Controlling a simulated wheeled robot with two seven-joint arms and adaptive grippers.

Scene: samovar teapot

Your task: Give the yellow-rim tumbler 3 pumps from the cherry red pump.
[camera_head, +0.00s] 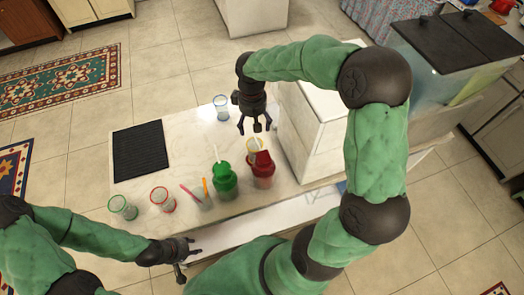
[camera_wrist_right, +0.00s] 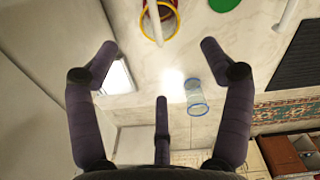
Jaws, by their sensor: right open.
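The cherry red pump (camera_head: 262,170) stands on the counter, right of the green pump. The yellow-rim tumbler (camera_head: 255,144) is just behind it, and the red pump's pale spout reaches over it. In the right wrist view the yellow rim (camera_wrist_right: 173,30) shows at the top edge, with the spout crossing it and red seen through it. My right gripper (camera_head: 255,127) is open and empty, above the counter just behind the tumbler. My left gripper (camera_head: 190,258) looks open and empty at the counter's front edge, left of the red pump.
The green pump (camera_head: 224,182) is close beside the red one. A cup with colored sticks (camera_head: 202,198), a red-rim tumbler (camera_head: 161,200) and a green-rim tumbler (camera_head: 122,207) stand leftward. A blue-rim tumbler (camera_head: 221,107) is at the back. A white box (camera_head: 310,130) bounds the right; a black mat (camera_head: 139,150) lies left.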

